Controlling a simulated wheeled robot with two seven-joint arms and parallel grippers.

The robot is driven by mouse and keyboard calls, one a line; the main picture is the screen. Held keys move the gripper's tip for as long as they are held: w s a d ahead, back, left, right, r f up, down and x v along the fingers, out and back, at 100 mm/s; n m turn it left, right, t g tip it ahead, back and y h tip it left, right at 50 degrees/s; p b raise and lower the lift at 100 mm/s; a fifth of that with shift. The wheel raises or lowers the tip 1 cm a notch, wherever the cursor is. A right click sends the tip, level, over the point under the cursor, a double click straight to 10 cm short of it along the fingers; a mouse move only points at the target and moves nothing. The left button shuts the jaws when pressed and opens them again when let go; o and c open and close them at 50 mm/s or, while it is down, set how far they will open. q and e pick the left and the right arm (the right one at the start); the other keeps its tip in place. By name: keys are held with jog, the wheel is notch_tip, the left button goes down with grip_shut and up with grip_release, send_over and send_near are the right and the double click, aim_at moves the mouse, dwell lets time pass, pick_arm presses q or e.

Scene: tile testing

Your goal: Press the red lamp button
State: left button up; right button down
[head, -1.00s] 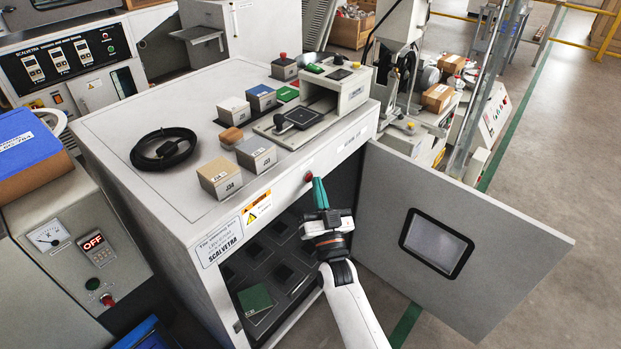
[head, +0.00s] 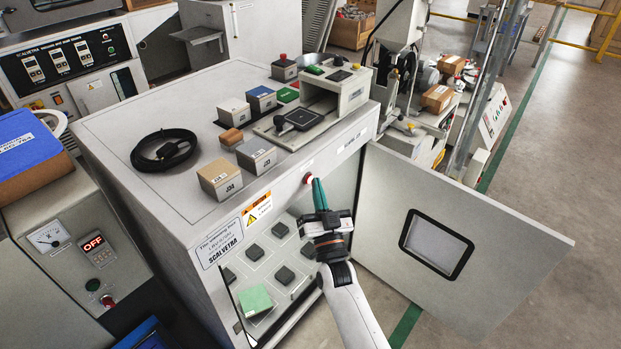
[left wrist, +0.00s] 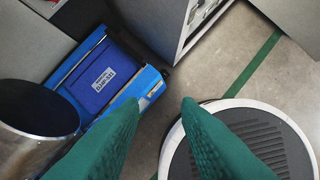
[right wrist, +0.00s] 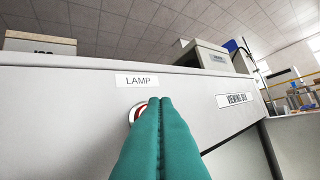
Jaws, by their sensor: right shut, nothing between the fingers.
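The red lamp button (head: 308,179) is on the front top edge of the white viewing box (head: 150,118). In the right wrist view the button (right wrist: 137,110) shows as a red and white round edge below the LAMP label (right wrist: 137,80), mostly hidden behind my fingers. My right gripper (head: 319,184) is shut and empty, its green fingertips at the button; I cannot tell whether they touch it. The inside of the box is brightly lit, with a green tile (head: 255,301) and several dark squares on its panel. My left gripper (left wrist: 160,105) is open and empty above the floor.
The box door (head: 450,225) stands open at the right. Tile boxes, a black cable coil (head: 164,150) and a small device (head: 335,90) are on top.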

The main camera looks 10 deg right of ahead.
pick_arm(q)
jog(key=shift+s+a+f+g, duration=0.15)
jog(key=shift+s+g, duration=0.25)
jog(key=shift+s, duration=0.25)
pick_arm(e)
jog(key=shift+s, duration=0.1)
jog(key=shift+d, duration=0.1)
